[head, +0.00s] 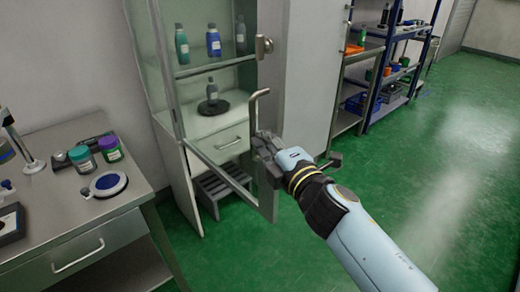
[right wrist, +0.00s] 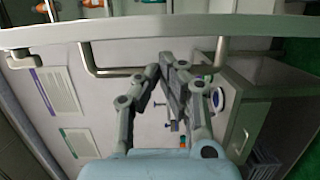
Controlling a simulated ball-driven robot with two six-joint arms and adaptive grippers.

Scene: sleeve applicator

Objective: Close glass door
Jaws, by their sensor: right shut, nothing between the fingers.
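The glass door (head: 224,165) of the tall cabinet stands open, its free edge swung out towards me. Its bent metal handle (head: 256,106) is on that free edge. My right gripper (head: 265,145) is at the lower part of the handle, by the door edge. In the right wrist view the handle (right wrist: 115,73) runs across behind the fingertips of my right gripper (right wrist: 165,68). The fingers are shut and empty; I cannot tell whether they touch the handle. My left gripper is in neither view.
A grey step stool (head: 222,188) is low behind the door. A metal table (head: 75,220) with jars is at left. Blue shelving (head: 385,75) stands at right. Green floor (head: 450,170) is clear at right.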

